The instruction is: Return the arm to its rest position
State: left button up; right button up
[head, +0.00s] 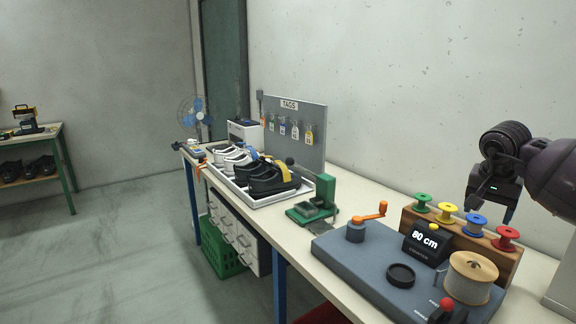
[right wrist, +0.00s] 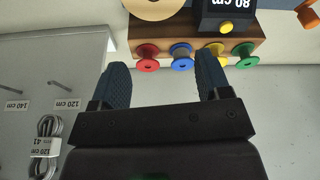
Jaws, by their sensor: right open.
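My right gripper (head: 493,205) is raised above the back right of the workbench, near the wooden spool rack (head: 460,237). In the right wrist view, my right gripper (right wrist: 163,85) shows two dark ribbed fingers standing apart with nothing between them. The rack, seen from above and upside down in that view, lies beyond the fingertips with red (right wrist: 147,65), blue (right wrist: 183,63), yellow and green spools along its edge. My right arm (head: 552,175) comes in from the right edge. My left gripper is not in view.
On the bench a grey-blue board (head: 345,262) carries a crank, an "80 cm" counter (head: 424,243) and a large tan spool (head: 472,277). Farther back are a green press (head: 318,205), a shoe tray (head: 250,203) and the tag board (head: 311,115). A panel with cord labels (right wrist: 60,80) stands beside the gripper.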

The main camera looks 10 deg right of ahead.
jog(key=a+f+m+t+y, duration=0.1)
jog(key=a+f+y, duration=0.35)
jog(key=a, duration=0.45)
jog(key=a+f+m+t+y, duration=0.1)
jog(key=a+f+y, duration=0.4)
jog(key=a, duration=0.4)
jog(key=s+a+m+t+y, duration=0.3)
jog(key=a+m+t, duration=0.25)
jog(key=m, duration=0.35)
jog(key=s+a+m+t+y, duration=0.35)
jog(key=a+m+t, duration=0.2)
jog(key=m, duration=0.35)
jog(key=s+d+f+m+h, duration=0.45)
jog(key=m+h, duration=0.35)
jog(key=m, duration=0.6)
jog(key=s+d+f+m+h, duration=0.45)
jog(key=m+h, duration=0.45)
jog(key=m, duration=0.6)
jog(key=s+a+f+m+g+y, duration=0.1)
jog(key=s+f+m+g, duration=0.5)
jog(key=s, duration=0.5)
jog(key=s+a+f+m+g+y, duration=0.15)
jog(key=s+f+m+g, duration=0.4)
jog(key=s, duration=0.55)
jog(key=w+f+t, duration=0.7)
jog(key=w+f, duration=0.1)
jog(key=f, duration=0.1)
jog(key=shift+w+a+t+y, duration=0.15)
jog(key=shift+a+t+y, duration=0.1)
jog(key=shift+t+y, duration=0.1)
